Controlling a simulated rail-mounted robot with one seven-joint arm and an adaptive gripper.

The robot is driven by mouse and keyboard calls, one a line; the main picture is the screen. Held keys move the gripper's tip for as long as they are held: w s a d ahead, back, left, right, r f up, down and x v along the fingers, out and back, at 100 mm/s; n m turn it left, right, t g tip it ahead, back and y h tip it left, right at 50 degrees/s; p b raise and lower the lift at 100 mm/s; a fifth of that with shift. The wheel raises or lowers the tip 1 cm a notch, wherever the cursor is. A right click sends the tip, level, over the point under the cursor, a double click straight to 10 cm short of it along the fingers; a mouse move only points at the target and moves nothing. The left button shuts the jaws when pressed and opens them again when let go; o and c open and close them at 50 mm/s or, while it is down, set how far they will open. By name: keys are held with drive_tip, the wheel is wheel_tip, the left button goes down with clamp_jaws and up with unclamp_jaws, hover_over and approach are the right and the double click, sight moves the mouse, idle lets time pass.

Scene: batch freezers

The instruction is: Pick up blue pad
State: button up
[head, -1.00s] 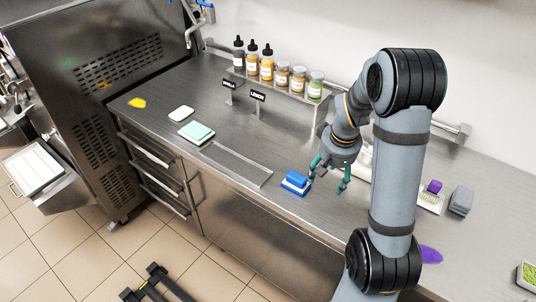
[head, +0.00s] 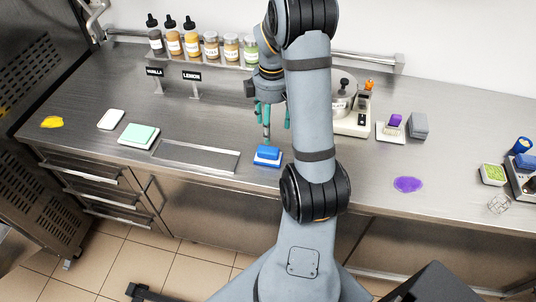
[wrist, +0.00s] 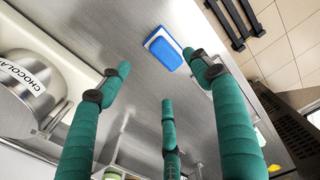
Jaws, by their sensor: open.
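The blue pad (head: 268,152) is a small blue block on a thin white-and-blue base. It lies on the steel counter near the front edge, just right of the recessed strip. In the wrist view the blue pad (wrist: 168,54) shows beyond the fingertips, with a white edge on one side. My gripper (head: 272,118) has green fingers spread open and points down. It is just behind the pad in the head view, apart from it and empty. In the wrist view my gripper (wrist: 158,82) shows three separated fingers with nothing between them. My arm hides part of the counter right of the pad.
Left of the pad are a recessed strip (head: 196,158), a mint-green pad (head: 138,134), a white pad (head: 111,119) and a yellow patch (head: 52,122). A rack of bottles and jars stands behind. A white scale (head: 352,124) with a steel pot (head: 341,98) is right.

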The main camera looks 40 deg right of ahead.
hover_over(269, 147)
drive_tip(key=f, duration=0.5)
drive_tip(key=shift+d, duration=0.2)
drive_tip(key=shift+w+a+f+p, duration=0.15)
drive_tip(key=shift+f+p, duration=0.95)
drive_tip(key=shift+f, duration=1.6)
drive_tip(key=shift+c, duration=0.4)
drive_tip(key=c, duration=1.1)
drive_tip(key=shift+c, duration=0.6)
drive_tip(key=shift+r, duration=0.1)
